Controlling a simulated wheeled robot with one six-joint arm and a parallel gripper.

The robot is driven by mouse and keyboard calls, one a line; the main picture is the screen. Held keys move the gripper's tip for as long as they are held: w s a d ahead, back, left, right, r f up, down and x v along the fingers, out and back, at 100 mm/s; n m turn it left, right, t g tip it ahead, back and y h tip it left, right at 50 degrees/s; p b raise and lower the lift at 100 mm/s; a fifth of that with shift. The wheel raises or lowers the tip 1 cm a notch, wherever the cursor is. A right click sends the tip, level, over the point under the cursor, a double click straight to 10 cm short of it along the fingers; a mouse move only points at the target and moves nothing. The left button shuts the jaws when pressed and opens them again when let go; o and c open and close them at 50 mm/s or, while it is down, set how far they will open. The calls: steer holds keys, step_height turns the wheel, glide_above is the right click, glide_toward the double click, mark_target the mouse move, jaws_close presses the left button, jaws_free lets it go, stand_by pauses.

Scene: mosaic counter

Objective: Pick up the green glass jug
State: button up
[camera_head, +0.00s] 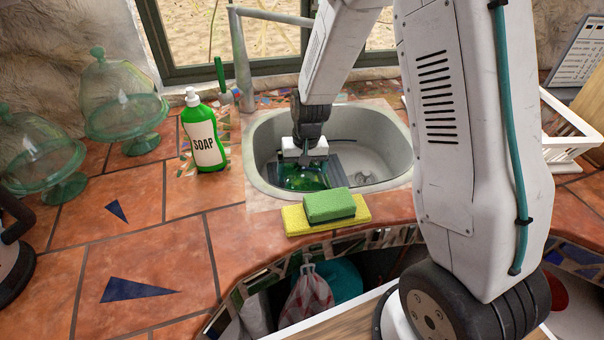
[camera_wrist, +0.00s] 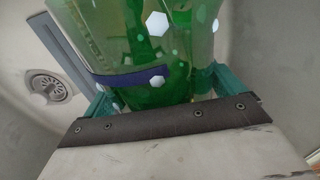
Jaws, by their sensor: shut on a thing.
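The green glass jug (camera_head: 304,180) is low in the sink, mostly hidden under my gripper in the head view. In the wrist view the jug (camera_wrist: 150,45) fills the upper middle, clear green glass with pale hexagon marks and a dark blue band. My gripper (camera_head: 306,160) reaches down into the sink from above. In the wrist view my gripper (camera_wrist: 160,95) has a teal finger on each side of the jug, shut on it. The jug's base and full outline are hidden.
The grey sink (camera_head: 262,150) surrounds the jug closely; its drain (camera_wrist: 50,87) shows in the wrist view. A green sponge (camera_head: 330,205) lies on a yellow sponge (camera_head: 295,220) at the front rim. A soap bottle (camera_head: 203,135) stands left. A faucet (camera_head: 240,60) rises behind.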

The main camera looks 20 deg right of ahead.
step_height(320, 180, up, 10)
steer(key=shift+f, duration=0.1)
stand_by(0.4)
steer(key=shift+r, duration=2)
steer(key=shift+r, duration=0.1)
steer(key=shift+r, duration=1.9)
steer(key=shift+r, duration=0.1)
steer(key=shift+r, duration=0.6)
